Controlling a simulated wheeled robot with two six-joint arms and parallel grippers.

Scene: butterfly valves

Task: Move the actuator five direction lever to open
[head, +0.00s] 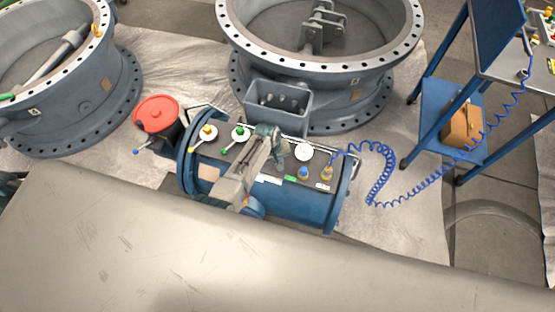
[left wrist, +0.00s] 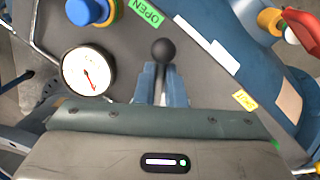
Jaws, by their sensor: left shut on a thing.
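The actuator is a blue flanged cylinder (head: 300,204) with a grey top panel. In the left wrist view, the direction lever (left wrist: 163,50) has a black ball end and stands between the fingers of my left gripper (left wrist: 161,84), which is shut on its stem below the ball. A yellow label (left wrist: 245,100) lies to the right and lower. The lever points up the picture between the two labels. In the head view my left arm hides the lever.
Beside the lever are a white gauge (left wrist: 88,70) and a blue knob (left wrist: 86,11). Green-ball (head: 239,132) and yellow-ball (head: 207,131) valve handles stand to the arm's left. A grey bin (head: 278,118) is behind, and a blue coiled hose (head: 380,175) lies right.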

